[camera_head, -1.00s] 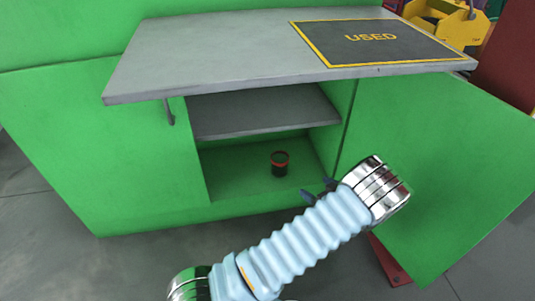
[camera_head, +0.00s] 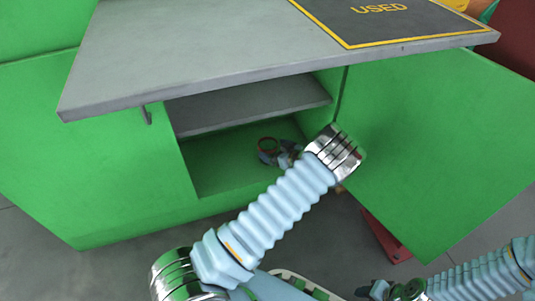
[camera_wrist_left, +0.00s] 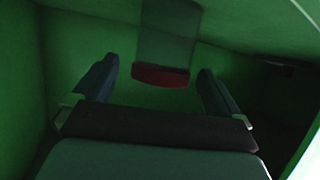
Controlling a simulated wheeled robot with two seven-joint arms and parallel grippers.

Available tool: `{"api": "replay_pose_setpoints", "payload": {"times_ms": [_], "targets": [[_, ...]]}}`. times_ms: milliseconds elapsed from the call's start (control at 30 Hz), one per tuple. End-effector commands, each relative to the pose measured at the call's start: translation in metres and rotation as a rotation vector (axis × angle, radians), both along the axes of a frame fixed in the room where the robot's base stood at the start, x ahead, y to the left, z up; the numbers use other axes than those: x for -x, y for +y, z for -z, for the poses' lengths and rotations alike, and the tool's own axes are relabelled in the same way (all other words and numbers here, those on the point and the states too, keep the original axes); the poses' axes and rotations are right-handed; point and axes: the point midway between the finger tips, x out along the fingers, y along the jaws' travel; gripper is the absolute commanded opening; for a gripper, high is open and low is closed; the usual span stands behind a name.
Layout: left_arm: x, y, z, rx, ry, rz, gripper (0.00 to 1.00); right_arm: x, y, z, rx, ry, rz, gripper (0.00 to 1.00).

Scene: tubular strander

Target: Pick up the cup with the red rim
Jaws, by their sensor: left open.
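The cup with the red rim (camera_head: 267,144) stands on the floor of the open green cabinet, under its inner shelf. My left gripper (camera_head: 274,156) reaches into the cabinet and partly hides the cup in the head view. In the left wrist view the cup (camera_wrist_left: 166,45) shows as a dim grey body with a red band, beyond and roughly between the fingertips of the open left gripper (camera_wrist_left: 157,68). I cannot tell whether a finger touches it. My right gripper (camera_head: 372,290) shows only partly at the bottom right, away from the cabinet.
The grey inner shelf (camera_head: 245,105) hangs above the cup, and the grey worktop (camera_head: 200,50) with a "USED" mat (camera_head: 385,17) juts out over the opening. The open green door (camera_head: 430,150) stands to the right of my left arm. Cabinet walls are close around the gripper.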

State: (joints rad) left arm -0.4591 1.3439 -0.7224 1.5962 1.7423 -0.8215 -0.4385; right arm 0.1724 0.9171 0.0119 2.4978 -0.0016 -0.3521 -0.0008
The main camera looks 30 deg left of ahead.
Motion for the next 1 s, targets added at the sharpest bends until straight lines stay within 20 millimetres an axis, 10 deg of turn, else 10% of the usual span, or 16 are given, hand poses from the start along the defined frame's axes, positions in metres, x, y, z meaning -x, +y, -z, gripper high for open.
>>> {"api": "replay_pose_setpoints", "payload": {"times_ms": [533,867,1000], "targets": [[-0.011,0.038,0.017,-0.001,-0.001,0.001,0.97,-0.001,0.0,0.012,0.0,-0.003,0.001,0.43],[-0.011,0.038,0.017,-0.001,-0.001,0.001,0.46,-0.001,0.0,0.012,0.0,-0.003,0.001,0.43],[-0.011,0.038,0.017,-0.001,-0.001,0.001,0.43,-0.001,0.0,0.012,0.0,-0.003,0.001,0.43]]}}
